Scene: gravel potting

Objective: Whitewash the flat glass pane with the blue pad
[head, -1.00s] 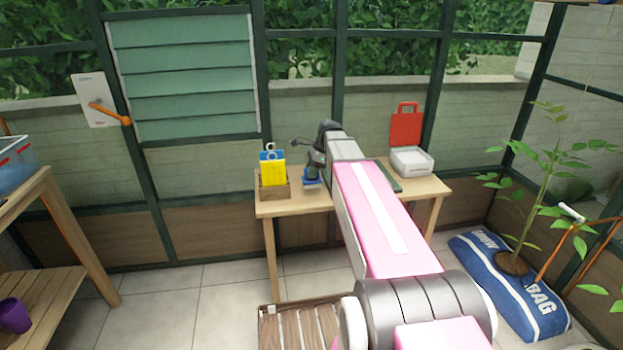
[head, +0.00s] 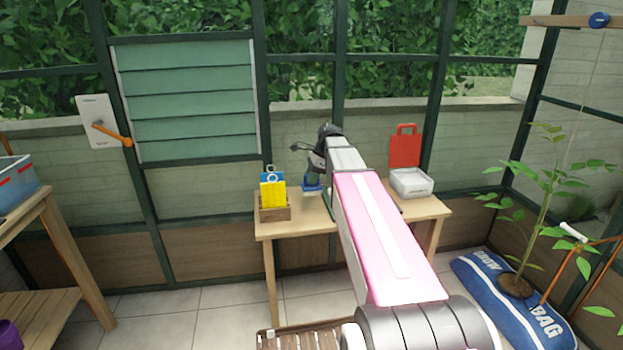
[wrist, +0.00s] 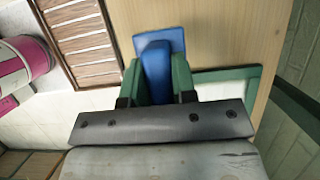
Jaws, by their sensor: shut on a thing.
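My gripper (wrist: 157,82) is shut on the upright grip of the blue pad (wrist: 176,40), with a green finger on each side. In the head view my gripper (head: 315,170) holds the blue pad (head: 312,187) over the table, right of the wooden box. Whether the pad's underside touches anything is hidden. A pale flat pane in a green frame (wrist: 228,84) lies on the table, right of my gripper in the wrist view and partly covered by it. In the head view my arm hides most of that pane.
The wooden table (head: 290,228) carries a wooden box (head: 275,214) with yellow and blue cards, and a white tray (head: 411,183) by a red board (head: 404,148). A slatted crate (head: 310,338) is on the floor in front. A blue grow bag (head: 510,300) lies right.

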